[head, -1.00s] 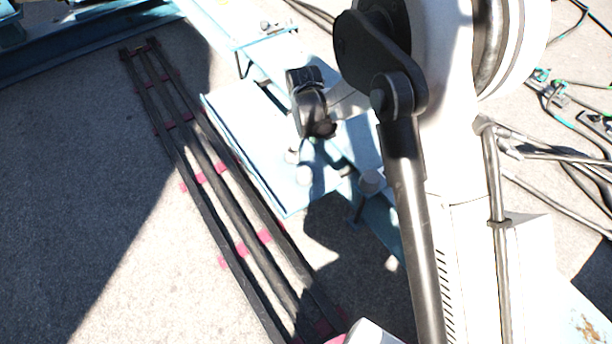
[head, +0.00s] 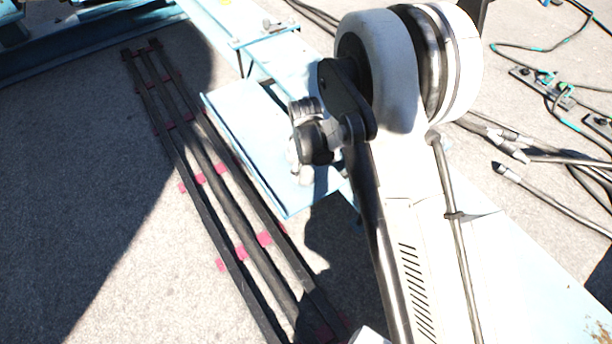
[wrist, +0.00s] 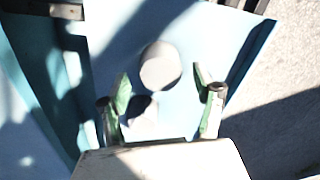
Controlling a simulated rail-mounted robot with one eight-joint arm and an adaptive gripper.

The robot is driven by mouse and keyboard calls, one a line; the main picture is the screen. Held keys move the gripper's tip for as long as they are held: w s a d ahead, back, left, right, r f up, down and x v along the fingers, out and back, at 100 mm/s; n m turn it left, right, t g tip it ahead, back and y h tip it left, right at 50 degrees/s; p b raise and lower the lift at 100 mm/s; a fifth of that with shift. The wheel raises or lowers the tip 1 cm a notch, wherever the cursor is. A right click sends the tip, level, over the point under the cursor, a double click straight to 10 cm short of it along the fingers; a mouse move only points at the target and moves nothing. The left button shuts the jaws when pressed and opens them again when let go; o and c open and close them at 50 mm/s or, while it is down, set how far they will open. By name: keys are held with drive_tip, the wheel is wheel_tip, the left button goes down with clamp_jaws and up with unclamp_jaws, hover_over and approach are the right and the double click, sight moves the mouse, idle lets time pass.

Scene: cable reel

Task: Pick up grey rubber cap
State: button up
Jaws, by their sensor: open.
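A pale grey round cap (wrist: 160,68) stands on a light blue panel (wrist: 215,38) in the wrist view. My gripper (wrist: 163,83) is open, with one green-sided finger to the left and one to the right. The cap lies ahead of the fingertips, roughly centred between them, and the gripper does not hold it. A second greyish round shape (wrist: 142,112) lies nearer the palm, close to the left finger; I cannot tell whether it is an object or a shadow. In the head view my arm and wrist hide the fingers and the cap.
The blue panel (head: 235,110) has raised edges. Long black cables in pink clips (head: 205,178) run along the ground to its left. Loose cables with connectors (head: 560,95) lie at the right. A blue frame beam (head: 90,45) stands at the back. Open pavement lies far left.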

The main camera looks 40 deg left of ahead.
sight(305, 170)
wheel_tip(305, 170, down, 3)
drive_tip(key=shift+f+b, duration=0.15)
drive_tip(key=shift+b, duration=0.4)
drive_tip(key=c, duration=1.2)
